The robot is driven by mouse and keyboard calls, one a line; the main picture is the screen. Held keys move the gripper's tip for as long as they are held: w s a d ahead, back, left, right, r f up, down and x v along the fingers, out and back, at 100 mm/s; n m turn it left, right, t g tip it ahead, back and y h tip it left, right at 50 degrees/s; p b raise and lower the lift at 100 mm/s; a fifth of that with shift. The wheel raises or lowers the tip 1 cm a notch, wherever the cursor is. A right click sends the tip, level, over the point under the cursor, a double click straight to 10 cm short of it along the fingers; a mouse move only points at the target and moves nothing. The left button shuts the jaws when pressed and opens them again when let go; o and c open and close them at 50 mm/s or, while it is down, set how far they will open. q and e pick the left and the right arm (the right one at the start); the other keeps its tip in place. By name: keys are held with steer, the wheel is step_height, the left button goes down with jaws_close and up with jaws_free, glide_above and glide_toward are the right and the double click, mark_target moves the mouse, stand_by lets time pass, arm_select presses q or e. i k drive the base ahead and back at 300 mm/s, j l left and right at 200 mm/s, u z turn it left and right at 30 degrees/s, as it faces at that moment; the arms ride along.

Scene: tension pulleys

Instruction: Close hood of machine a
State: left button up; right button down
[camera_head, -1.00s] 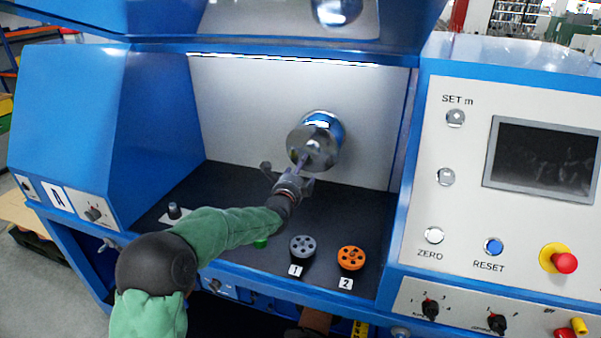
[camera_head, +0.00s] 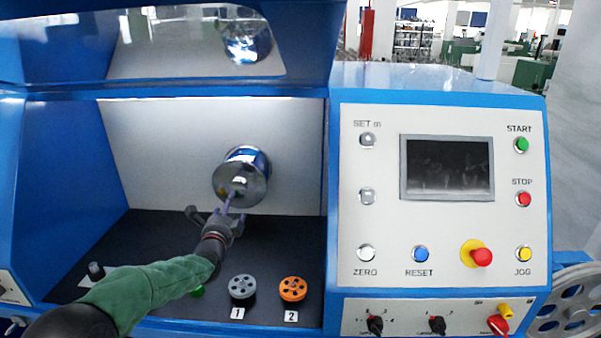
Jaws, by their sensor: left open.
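The blue machine's hood (camera_head: 300,45) is raised over the work bay, with a clear window (camera_head: 190,45) in it. The letter A shows on the machine only in the earlier view. My left gripper (camera_head: 217,212) is inside the bay, open, just in front of the shiny round chuck (camera_head: 240,180) on the back wall. A thin purple rod between the gripper and the chuck is partly hidden, and I cannot tell whether the fingers touch it. My right gripper is out of view.
A grey pulley (camera_head: 242,287) marked 1 and an orange pulley (camera_head: 293,289) marked 2 sit at the bay's front. The control panel (camera_head: 380,225) with a screen (camera_head: 447,167) stands to the right. A grey wheel (camera_head: 570,305) is at lower right.

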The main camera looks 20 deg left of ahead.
mark_target(46, 46)
steer(key=k+l, duration=0.15)
steer(key=k, duration=0.35)
steer(key=k+l, duration=0.2)
steer(key=k, duration=0.25)
